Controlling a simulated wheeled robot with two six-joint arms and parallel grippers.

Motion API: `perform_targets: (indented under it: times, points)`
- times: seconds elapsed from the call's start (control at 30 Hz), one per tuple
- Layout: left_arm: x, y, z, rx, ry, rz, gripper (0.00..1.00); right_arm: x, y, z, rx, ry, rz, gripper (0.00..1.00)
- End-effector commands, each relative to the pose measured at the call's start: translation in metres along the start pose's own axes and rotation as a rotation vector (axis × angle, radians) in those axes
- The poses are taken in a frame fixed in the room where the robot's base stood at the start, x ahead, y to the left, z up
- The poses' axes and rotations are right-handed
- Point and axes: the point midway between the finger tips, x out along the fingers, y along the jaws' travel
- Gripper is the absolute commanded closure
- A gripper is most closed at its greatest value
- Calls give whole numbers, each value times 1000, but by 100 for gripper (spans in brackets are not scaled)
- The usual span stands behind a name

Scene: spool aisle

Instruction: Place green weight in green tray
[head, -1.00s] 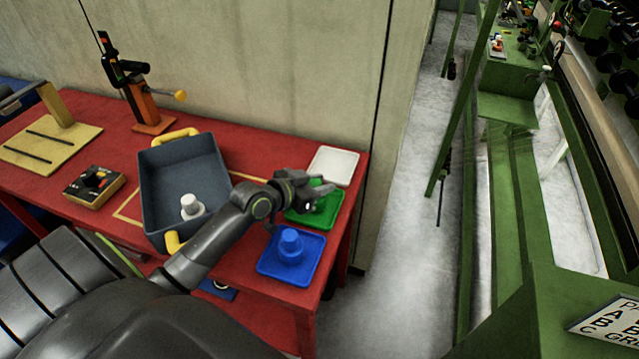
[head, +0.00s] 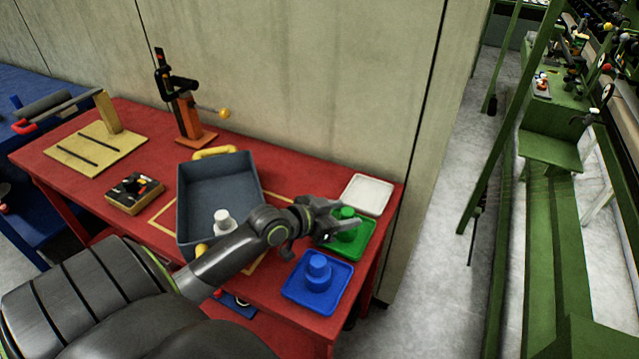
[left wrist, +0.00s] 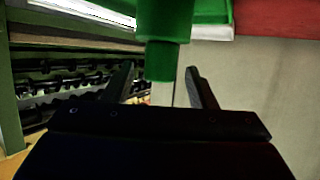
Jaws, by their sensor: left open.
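The green weight (head: 347,212) stands in the green tray (head: 364,246) near the right end of the red table. My left gripper (head: 331,222) is open, right beside the weight in the head view. In the left wrist view the green weight (left wrist: 165,58) shows ahead of the open fingers of my left gripper (left wrist: 162,88). Whether a finger touches the weight I cannot tell. Part of the tray is hidden behind the gripper. My right gripper is not in view.
A blue tray (head: 335,299) with a blue weight (head: 318,268) sits in front. An empty white tray (head: 367,194) lies behind. A grey bin (head: 203,172) with yellow handles holds a white weight (head: 224,220). A control box (head: 135,192) and an orange-based stand (head: 196,138) are farther left.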

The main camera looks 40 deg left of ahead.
Motion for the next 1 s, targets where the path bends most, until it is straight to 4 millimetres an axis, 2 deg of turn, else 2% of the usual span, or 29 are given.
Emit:
perform_targets:
  times: [0.03, 0.2, 0.4, 0.6, 1.0]
  points:
    - [-13, -1, 2, 7, -5, -2, 49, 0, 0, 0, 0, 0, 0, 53]
    - [-48, -1, 1, 6, -5, -1, 49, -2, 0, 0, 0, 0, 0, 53]
    - [-74, -1, 0, 3, -4, -2, 49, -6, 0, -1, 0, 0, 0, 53]
    - [-85, 0, 0, 1, 0, 0, 49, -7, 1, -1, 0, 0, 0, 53]
    - [-86, 0, 0, -1, 0, 0, 49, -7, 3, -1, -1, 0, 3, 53]
